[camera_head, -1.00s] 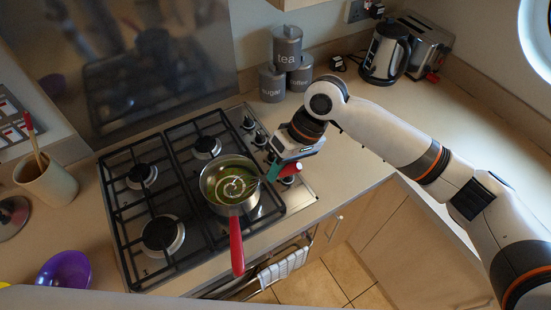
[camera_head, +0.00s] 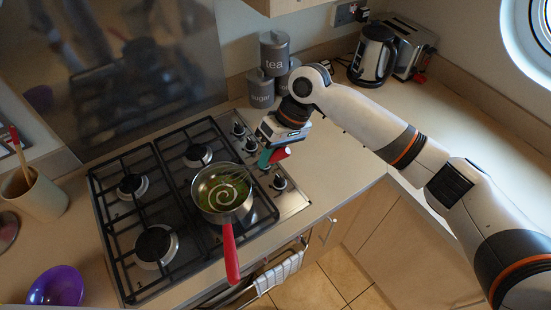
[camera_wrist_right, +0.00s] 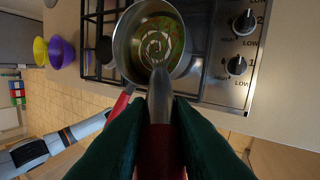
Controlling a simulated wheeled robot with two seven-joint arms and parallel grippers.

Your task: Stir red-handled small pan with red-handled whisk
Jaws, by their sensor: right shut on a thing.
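The small pan (camera_head: 204,200) sits on the front right burner of the hob, its red handle (camera_head: 230,252) pointing toward the front edge. It holds green contents with a pale swirl. My right gripper (camera_head: 270,158) is above the hob's right side, beside the pan, shut on the whisk's red handle (camera_head: 280,155). In the right wrist view the whisk (camera_wrist_right: 160,95) runs from between the dark fingers to the pan (camera_wrist_right: 122,45), its wire end over or in the contents; I cannot tell how deep. My left gripper is not in view.
The hob (camera_head: 112,225) has black grates and several knobs on its right. Grey canisters (camera_head: 273,55), a kettle (camera_head: 372,55) and a toaster (camera_head: 412,50) stand at the back. A purple bowl (camera_head: 56,287) and a utensil pot (camera_head: 36,195) are at left. The right counter is clear.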

